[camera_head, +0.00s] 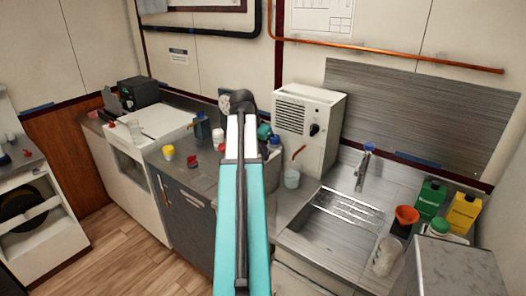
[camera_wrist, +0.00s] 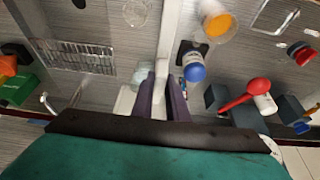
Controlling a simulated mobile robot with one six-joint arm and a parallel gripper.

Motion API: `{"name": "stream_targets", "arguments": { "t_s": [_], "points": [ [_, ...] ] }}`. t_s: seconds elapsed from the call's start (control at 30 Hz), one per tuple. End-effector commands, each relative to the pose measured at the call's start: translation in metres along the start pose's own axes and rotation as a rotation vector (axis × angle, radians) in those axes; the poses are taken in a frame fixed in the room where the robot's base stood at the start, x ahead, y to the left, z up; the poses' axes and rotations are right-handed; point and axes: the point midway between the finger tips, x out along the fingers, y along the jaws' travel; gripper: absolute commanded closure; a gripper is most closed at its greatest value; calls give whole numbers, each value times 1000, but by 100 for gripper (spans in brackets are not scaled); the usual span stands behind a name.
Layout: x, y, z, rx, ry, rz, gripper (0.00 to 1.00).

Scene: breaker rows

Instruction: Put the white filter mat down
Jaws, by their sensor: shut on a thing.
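In the wrist view my gripper (camera_wrist: 163,100) shows as two dark purple fingers at the middle, closed on a thin white piece (camera_wrist: 161,82) seen edge-on. This looks like the white filter mat, with most of its face not visible. In the head view my teal and white arm reaches forward over the counter, and it hides the gripper and the mat. I cannot tell from these views how far the mat is above the counter.
A sink with a wire rack (camera_head: 345,210) lies right of my arm. A white heater-like box (camera_head: 305,125) stands behind, with a glass beaker (camera_head: 291,178) in front. Green (camera_head: 430,198) and yellow (camera_head: 464,212) boxes and an orange funnel (camera_head: 406,214) stand right. A yellow cup (camera_head: 168,152) stands left.

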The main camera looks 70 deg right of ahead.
Motion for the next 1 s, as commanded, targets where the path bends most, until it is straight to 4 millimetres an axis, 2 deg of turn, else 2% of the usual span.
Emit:
{"name": "stream_targets", "arguments": {
  "t_s": [0.03, 0.07, 0.17, 0.67, 1.0],
  "points": [
    [1, 0, 1, 0, 0, 0, 100],
    [2, 0, 1, 0, 0, 0, 85],
    [1, 0, 1, 0, 0, 0, 68],
    [-4, 0, 0, -1, 0, -1, 68],
    [-34, -1, 0, -1, 2, -2, 68]
  ]
}}
